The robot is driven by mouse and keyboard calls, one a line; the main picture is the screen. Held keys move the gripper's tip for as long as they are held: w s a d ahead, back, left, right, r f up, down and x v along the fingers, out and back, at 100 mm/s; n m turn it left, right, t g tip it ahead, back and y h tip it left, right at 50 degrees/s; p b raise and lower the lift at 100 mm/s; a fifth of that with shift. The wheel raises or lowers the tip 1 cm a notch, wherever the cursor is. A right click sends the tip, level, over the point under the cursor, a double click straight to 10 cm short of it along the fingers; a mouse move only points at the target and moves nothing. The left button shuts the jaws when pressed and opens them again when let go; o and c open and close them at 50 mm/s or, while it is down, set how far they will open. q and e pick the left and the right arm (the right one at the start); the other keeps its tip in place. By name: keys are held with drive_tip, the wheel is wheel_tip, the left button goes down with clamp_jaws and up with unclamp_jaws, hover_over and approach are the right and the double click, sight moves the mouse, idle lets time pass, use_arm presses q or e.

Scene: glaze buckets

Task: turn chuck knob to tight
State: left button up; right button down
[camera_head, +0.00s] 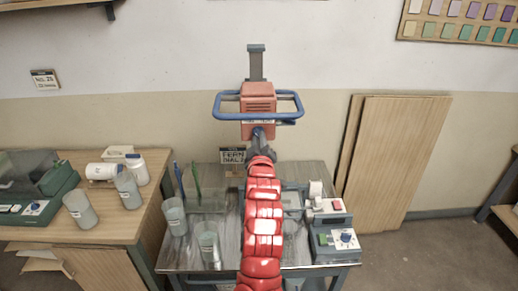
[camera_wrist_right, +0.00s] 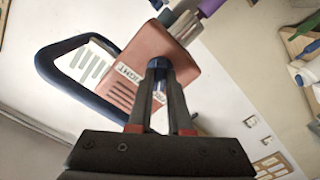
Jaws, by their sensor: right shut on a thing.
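A red mixer head (camera_head: 258,104) with a blue loop handle (camera_head: 222,106) stands at the middle, on a grey post (camera_head: 256,63). Its red body (camera_wrist_right: 118,88) and the loop handle (camera_wrist_right: 48,60) also show in the right wrist view. A small blue knob (camera_wrist_right: 158,63) sits on its face beside white labels; one (camera_wrist_right: 128,75) seems to read TIGHT. My right gripper (camera_head: 262,148) reaches up to the knob, and its fingers (camera_wrist_right: 159,80) are shut around it. The fingers hide most of the knob, so its setting cannot be read. My left gripper is not in view.
A wooden table (camera_head: 110,225) with cups and bottles stands at left. Wooden boards (camera_head: 400,150) lean on the wall at right.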

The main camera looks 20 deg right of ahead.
drive_tip(key=shift+a+m+b, duration=0.1)
drive_tip(key=shift+m+b, duration=8.1)
drive_tip(key=shift+b, duration=0.25)
drive_tip(key=c, duration=0.8)
unclamp_jaws()
drive_tip(key=shift+c, duration=0.2)
